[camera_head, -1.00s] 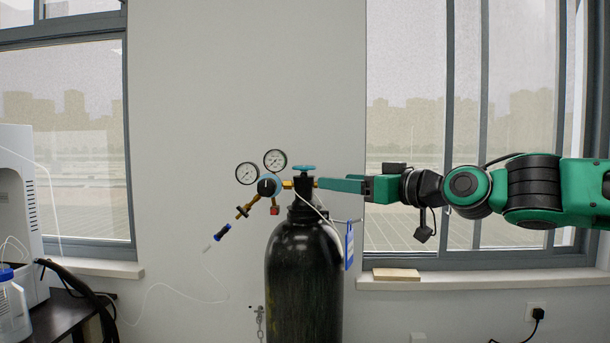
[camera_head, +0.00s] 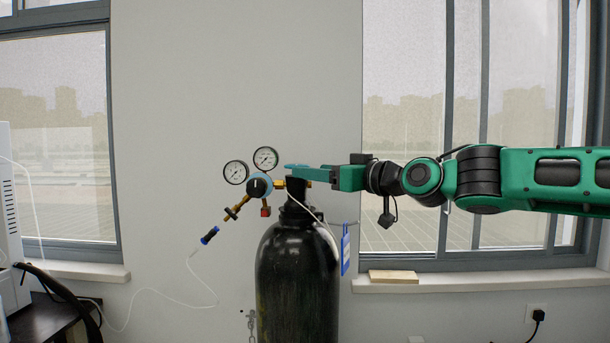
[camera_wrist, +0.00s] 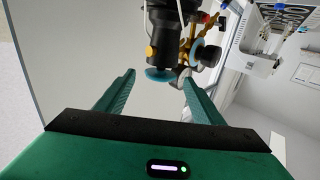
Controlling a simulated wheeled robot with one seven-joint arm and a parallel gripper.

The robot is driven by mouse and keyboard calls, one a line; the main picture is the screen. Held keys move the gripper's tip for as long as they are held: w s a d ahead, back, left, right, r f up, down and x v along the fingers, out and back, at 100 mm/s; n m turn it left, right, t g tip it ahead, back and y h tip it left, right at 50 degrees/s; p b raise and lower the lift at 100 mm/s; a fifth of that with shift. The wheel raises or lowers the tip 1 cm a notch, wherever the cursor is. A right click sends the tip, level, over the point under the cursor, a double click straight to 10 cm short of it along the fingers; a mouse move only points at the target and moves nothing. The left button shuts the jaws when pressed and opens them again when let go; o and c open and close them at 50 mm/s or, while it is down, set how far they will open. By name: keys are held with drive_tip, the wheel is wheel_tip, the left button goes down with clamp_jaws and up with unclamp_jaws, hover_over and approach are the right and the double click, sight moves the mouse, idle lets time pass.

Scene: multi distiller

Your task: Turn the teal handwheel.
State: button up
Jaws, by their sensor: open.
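The teal handwheel (camera_head: 294,166) sits on top of the valve of a black gas cylinder (camera_head: 297,275). In the wrist view the handwheel (camera_wrist: 158,75) lies between the two fingertips, with a visible gap to each side. My gripper (camera_head: 308,172) reaches in level from the right, and its fingers overlap the handwheel in the head view. It is open, and its tips (camera_wrist: 158,80) are on either side of the wheel. Contact is not visible. The near finger hides part of the wheel and valve in the head view.
A regulator (camera_head: 260,187) with two round gauges (camera_head: 265,159) stands close left of the valve. A thin hose hangs from it. A blue tag (camera_head: 345,250) hangs right of the cylinder. A window sill with a wooden block (camera_head: 393,276) is behind right.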

drive_tip(key=shift+x, duration=2.3)
drive_tip(key=c, duration=0.9)
